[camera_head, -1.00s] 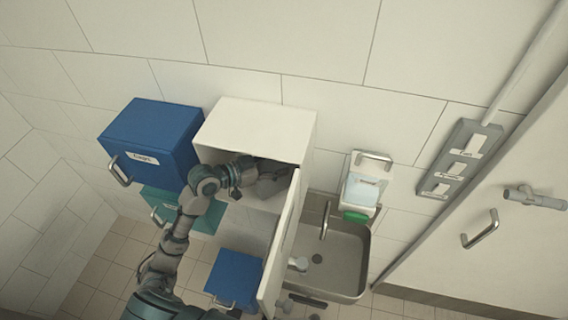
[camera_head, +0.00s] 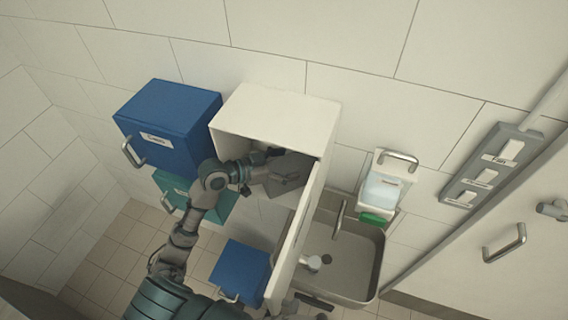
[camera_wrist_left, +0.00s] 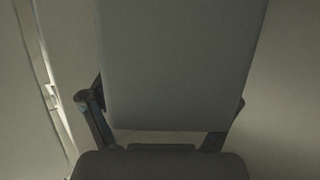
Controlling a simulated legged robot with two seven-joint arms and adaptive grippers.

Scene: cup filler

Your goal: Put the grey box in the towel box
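The white cabinet (camera_head: 276,115) on the wall is open at its front, with its door (camera_head: 296,240) swung out toward me; no label shows on it. My left arm reaches into this opening. The grey box (camera_head: 292,172) is inside, tilted, in front of my left gripper (camera_head: 268,176). In the left wrist view the grey box (camera_wrist_left: 180,65) fills the middle, with one finger of my left gripper (camera_wrist_left: 165,118) against each side. The fingertips are partly hidden by the box. My right gripper does not clearly show.
A blue box (camera_head: 170,125) with a handle hangs left of the cabinet, with a teal box (camera_head: 215,205) below it. A lower blue box (camera_head: 240,270) is near the floor. A sink (camera_head: 350,250) and soap dispenser (camera_head: 384,190) are right of the open door.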

